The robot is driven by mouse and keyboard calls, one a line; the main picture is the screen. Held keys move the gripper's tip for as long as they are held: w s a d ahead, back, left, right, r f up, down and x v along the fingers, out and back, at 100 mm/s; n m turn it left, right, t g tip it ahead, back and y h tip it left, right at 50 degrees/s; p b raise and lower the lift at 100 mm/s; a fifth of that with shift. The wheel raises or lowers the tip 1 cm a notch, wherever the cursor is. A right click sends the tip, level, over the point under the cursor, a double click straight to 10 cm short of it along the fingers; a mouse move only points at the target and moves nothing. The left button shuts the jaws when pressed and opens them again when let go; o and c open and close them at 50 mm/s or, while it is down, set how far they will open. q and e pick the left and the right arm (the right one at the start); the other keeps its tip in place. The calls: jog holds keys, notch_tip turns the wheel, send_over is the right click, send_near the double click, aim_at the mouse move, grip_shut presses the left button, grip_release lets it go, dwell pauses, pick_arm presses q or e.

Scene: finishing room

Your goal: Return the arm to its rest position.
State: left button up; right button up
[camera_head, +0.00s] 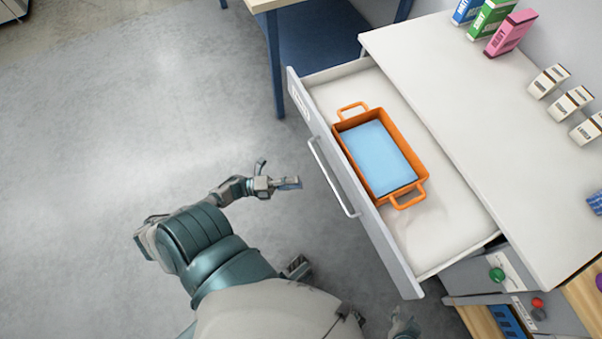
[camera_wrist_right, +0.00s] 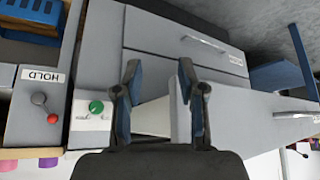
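My left gripper (camera_head: 278,174) is at the end of the left arm, over the grey floor, a little left of the open drawer's handle (camera_head: 333,178). Its fingers are spread apart with nothing between them. My right gripper (camera_head: 404,325) shows only in part at the bottom edge of the head view, below the drawer's front corner. In the right wrist view its two fingers (camera_wrist_right: 158,85) stand apart with nothing held between them. Beyond them are grey cabinet fronts and a drawer.
The pulled-out drawer (camera_head: 455,262) holds an orange tray (camera_head: 346,123) with a light blue slab in it. Boxes stand on the white top (camera_head: 480,110). A panel with a green knob (camera_head: 496,274) is at lower right. Floor (camera_head: 110,110) on the left is clear.

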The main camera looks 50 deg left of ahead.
dwell(0.5)
pick_arm(q)
notch_tip(320, 180, down, 13)
jog(key=n+g+y+p, duration=0.3)
jog(key=n+y+p, duration=0.3)
jog(key=n+y, duration=0.9)
jog(key=s+d+f+n+g+p, duration=0.1)
jog(key=s+d+f+n+g, duration=0.1)
jog(key=s+d+n+g, duration=0.1)
jog(key=s+d+f+n+g+h+p, duration=0.1)
jog(key=s+d+f+n+g, duration=0.2)
jog(key=s+d, duration=0.2)
jog(key=s+d+f+n+g+p, duration=0.1)
jog(key=s+d+f+n+g, duration=0.2)
jog(key=s, duration=0.6)
jog(key=shift+d+n+g+h+p, duration=0.35)
jog(key=shift+d+n+g, duration=0.15)
jog(key=shift+n, duration=0.1)
pick_arm(e)
jog(key=s+d+f+g, duration=0.1)
jog(key=s+f, duration=0.2)
jog(key=f, duration=0.4)
jog(key=s+f+g, duration=0.2)
jog(key=s+f, duration=0.2)
jog(key=f, duration=0.3)
jog(key=s+d+f+g+h, duration=0.1)
jog(key=s+f, duration=0.2)
jog(key=f, duration=0.4)
jog(key=shift+s+d+g, duration=0.35)
jog(key=shift+s+g, duration=0.05)
